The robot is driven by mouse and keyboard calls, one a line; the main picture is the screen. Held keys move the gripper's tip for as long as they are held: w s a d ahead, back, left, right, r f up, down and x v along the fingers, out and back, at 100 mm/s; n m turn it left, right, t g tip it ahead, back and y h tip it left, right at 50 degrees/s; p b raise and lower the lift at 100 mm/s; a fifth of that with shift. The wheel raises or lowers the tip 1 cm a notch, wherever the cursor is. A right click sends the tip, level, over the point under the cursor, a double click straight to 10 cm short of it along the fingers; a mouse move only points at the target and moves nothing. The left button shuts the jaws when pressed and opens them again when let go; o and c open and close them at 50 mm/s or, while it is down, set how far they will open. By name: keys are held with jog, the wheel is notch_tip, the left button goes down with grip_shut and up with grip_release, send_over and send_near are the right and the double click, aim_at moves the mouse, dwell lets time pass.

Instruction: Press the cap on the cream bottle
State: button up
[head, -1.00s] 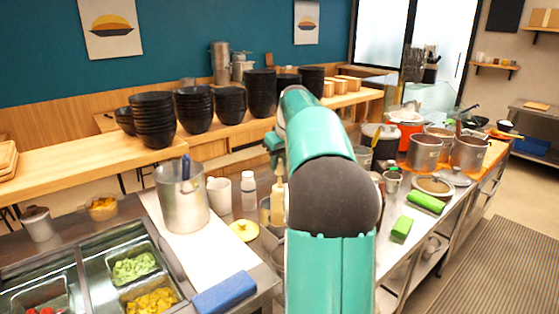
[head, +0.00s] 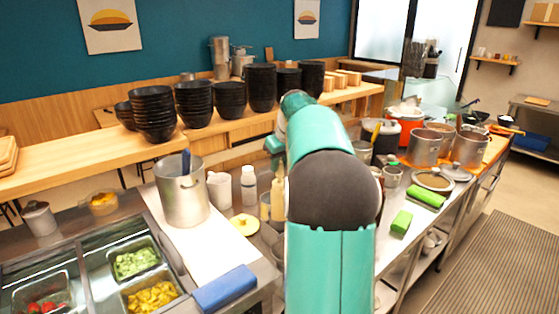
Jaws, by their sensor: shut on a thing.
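A cream-coloured bottle (head: 278,197) with a narrow top stands out just left of my arm, partly covered by it. My arm's teal wrist shows above the bottle, and my gripper (head: 278,168) reaches down there. Its fingertips are mostly hidden behind my arm. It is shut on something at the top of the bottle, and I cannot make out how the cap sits. A white bottle (head: 249,187) stands upright to the left. A yellow round lid (head: 244,225) with a raised middle lies on the counter in front of it.
A steel pot (head: 182,200) and a white cup (head: 220,190) stand left of the bottles. A blue block (head: 225,289) lies at the counter's front edge. Green blocks (head: 401,222) and steel pots (head: 425,148) are right of my arm. Stacked black bowls (head: 152,115) line the back shelf.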

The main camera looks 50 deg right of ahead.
jog(key=shift+f, duration=0.35)
jog(key=shift+f, duration=0.35)
jog(key=shift+f, duration=0.2)
dwell(0.5)
jog(key=o, duration=1.3)
jog(key=shift+r, duration=3.25)
